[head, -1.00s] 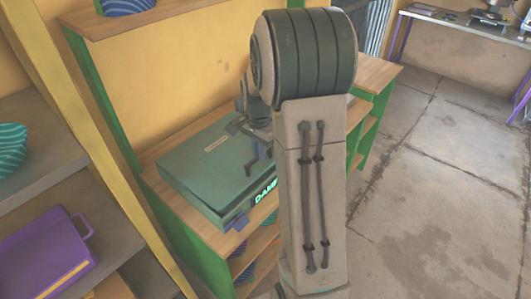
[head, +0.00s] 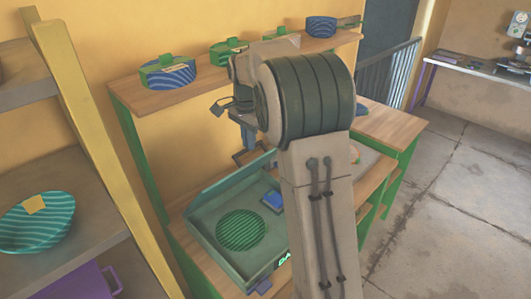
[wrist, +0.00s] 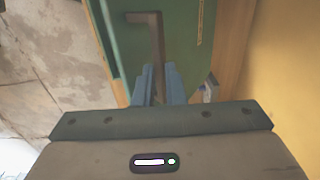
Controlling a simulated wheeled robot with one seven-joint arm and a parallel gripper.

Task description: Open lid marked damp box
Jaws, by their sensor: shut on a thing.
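The green box marked damp (head: 203,230) sits on the wooden shelf, its glowing front label (head: 285,260) partly hidden by my arm. Its lid (head: 225,178) stands raised along the back edge, so the inside is open to view. Inside lie a round green striped thing (head: 241,230) and a blue thing (head: 272,201). My gripper (head: 249,148) is above and behind the raised lid, shut on the lid's dark handle (head: 245,157). In the wrist view, the blue fingers (wrist: 158,85) close on the handle (wrist: 155,45), with the green lid (wrist: 125,40) beyond.
An upper wooden shelf (head: 200,88) above the box carries striped bowls (head: 168,74) and green items (head: 229,50). A yellow post (head: 95,150) stands at the left, beside a grey rack with a teal bowl (head: 37,220). Open concrete floor (head: 430,220) lies at the right.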

